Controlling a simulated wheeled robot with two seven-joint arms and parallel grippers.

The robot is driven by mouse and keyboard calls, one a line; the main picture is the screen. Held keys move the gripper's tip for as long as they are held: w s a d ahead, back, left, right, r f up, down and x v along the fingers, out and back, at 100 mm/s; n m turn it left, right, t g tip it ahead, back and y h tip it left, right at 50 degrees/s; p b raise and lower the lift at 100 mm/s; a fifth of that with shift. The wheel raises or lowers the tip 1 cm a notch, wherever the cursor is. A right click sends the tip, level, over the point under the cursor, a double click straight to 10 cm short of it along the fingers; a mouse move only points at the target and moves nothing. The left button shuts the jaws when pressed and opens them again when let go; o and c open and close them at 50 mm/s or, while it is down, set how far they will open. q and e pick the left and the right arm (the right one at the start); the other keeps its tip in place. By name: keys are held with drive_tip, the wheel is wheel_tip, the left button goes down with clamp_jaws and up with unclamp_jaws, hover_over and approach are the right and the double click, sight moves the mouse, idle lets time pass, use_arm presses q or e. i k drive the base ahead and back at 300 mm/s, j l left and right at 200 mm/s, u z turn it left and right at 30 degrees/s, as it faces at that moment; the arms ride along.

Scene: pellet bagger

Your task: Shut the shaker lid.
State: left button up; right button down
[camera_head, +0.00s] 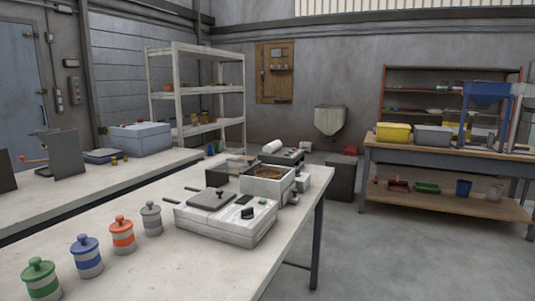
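A light grey box-shaped machine (267,188) stands near the far right end of the near table, with a round brown sieve-like opening (267,174) on top. It may be the shaker; I cannot tell for sure. A dark upright panel (223,181) stands at its left, and I cannot tell whether it is the lid. In front is a wider white machine (228,223) with a flat dark grey plate (211,199) on top and dark rods at its left. Neither of my grippers is in view.
Several lidded jars line the near table's left: green (40,280), blue (86,257), orange (122,236) and grey (151,218). A second bench (60,196) runs at the left. A wooden workbench (450,150) stands at the right. Floor is clear between tables.

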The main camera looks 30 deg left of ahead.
sight(252, 166)
drive_tip(key=i+u, duration=0.25)
drive_tip(key=i, duration=0.2)
drive_tip(key=i+l+u, duration=0.55)
drive_tip(key=i, duration=0.3)
